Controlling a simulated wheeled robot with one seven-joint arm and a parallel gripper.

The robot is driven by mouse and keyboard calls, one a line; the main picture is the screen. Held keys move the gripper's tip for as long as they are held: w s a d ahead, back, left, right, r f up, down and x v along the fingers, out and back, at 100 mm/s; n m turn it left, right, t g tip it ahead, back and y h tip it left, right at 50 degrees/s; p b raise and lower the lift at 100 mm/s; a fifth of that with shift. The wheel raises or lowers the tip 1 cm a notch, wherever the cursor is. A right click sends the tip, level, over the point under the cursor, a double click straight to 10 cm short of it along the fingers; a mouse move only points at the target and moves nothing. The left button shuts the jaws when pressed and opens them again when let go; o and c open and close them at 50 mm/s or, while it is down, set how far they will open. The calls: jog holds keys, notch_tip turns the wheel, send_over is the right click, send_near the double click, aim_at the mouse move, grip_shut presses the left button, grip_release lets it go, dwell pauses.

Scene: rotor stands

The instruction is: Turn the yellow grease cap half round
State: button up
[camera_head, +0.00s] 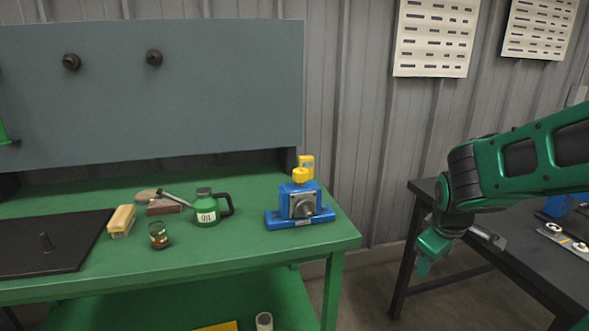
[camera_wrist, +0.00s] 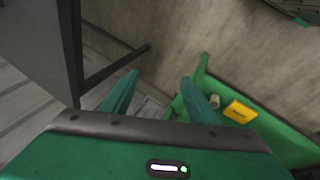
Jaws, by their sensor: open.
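The yellow grease cap (camera_head: 300,175) sits on top of a blue housing (camera_head: 298,202) with a grey metal face and round shaft. The housing stands on a blue base (camera_head: 303,222) near the right end of the green bench. My gripper (camera_head: 424,266) is to the right of the bench, between it and the dark table, apart from the cap and pointing down. In the wrist view my gripper (camera_wrist: 158,80) shows two spread green fingers with nothing between them. The cap is not in the wrist view.
The green bench (camera_head: 250,252) also holds a green oil can (camera_head: 207,209), a brush (camera_head: 121,221), a glass jar (camera_head: 158,235) and a black mat (camera_head: 80,258). A yellow item (camera_head: 307,161) stands behind the cap. A dark table (camera_head: 520,252) is at right.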

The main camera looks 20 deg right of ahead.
jog(key=w+a+r+n+t+h, duration=0.15)
jog(key=w+n+t, duration=0.25)
jog(key=w+n, duration=0.75)
jog(key=n+t+y, duration=0.5)
jog(key=n+t, duration=0.5)
jog(key=n, duration=1.1)
send_near(299, 168)
jog(key=shift+w+f, duration=0.15)
jog(key=shift+w, duration=0.4)
jog(key=shift+w+f, duration=0.15)
jog(key=shift+w, duration=0.4)
jog(key=w, duration=1)
jog(key=shift+w, duration=0.2)
jog(key=c, duration=1)
